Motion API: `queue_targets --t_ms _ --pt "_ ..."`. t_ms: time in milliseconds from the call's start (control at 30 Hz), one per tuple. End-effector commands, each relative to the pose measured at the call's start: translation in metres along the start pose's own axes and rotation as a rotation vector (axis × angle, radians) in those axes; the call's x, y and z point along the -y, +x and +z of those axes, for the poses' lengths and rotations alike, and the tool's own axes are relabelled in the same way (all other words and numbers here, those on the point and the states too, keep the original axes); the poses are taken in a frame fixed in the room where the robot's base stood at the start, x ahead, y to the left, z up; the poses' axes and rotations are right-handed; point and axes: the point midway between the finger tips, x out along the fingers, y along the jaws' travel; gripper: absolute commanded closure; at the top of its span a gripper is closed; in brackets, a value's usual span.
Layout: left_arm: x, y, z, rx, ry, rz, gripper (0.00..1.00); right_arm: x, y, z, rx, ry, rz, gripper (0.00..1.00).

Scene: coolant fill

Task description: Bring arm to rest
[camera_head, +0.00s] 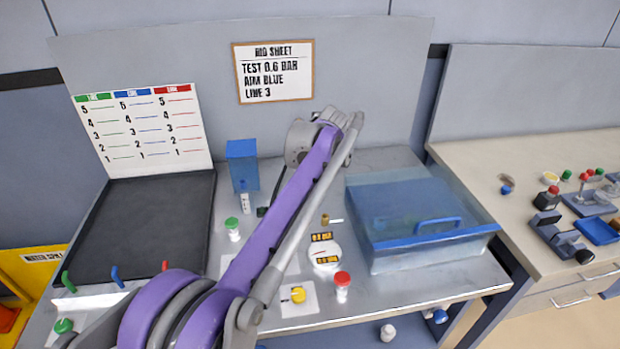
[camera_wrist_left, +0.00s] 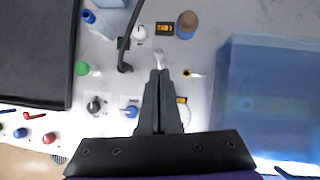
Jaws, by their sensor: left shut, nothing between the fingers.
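My left arm (camera_head: 290,200) reaches from the lower left across the bench, with its wrist (camera_head: 325,135) high over the back of the bench. My left gripper shows in the left wrist view (camera_wrist_left: 159,75), its dark fingers together with nothing between them, pointing over the bench top. In the head view its fingers are hidden behind the arm. My right gripper is in neither view.
A clear blue-lidded box (camera_head: 420,220) stands to the right of the arm. A black panel (camera_head: 150,225) lies left.

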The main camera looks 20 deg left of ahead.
Motion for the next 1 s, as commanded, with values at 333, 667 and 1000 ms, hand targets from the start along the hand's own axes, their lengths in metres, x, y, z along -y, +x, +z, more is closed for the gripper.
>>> queue_targets --t_ms 333,667,1000 --pt "0.0 0.0 0.0 0.0 0.0 -0.001 1.0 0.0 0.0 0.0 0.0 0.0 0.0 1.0" --pt "-0.035 -0.024 -0.051 -0.049 -0.471 -0.052 1.0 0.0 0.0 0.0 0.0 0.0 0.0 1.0" --pt "-0.116 -0.043 -0.204 -0.244 -1.588 -0.083 1.0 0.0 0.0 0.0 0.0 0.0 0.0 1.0"
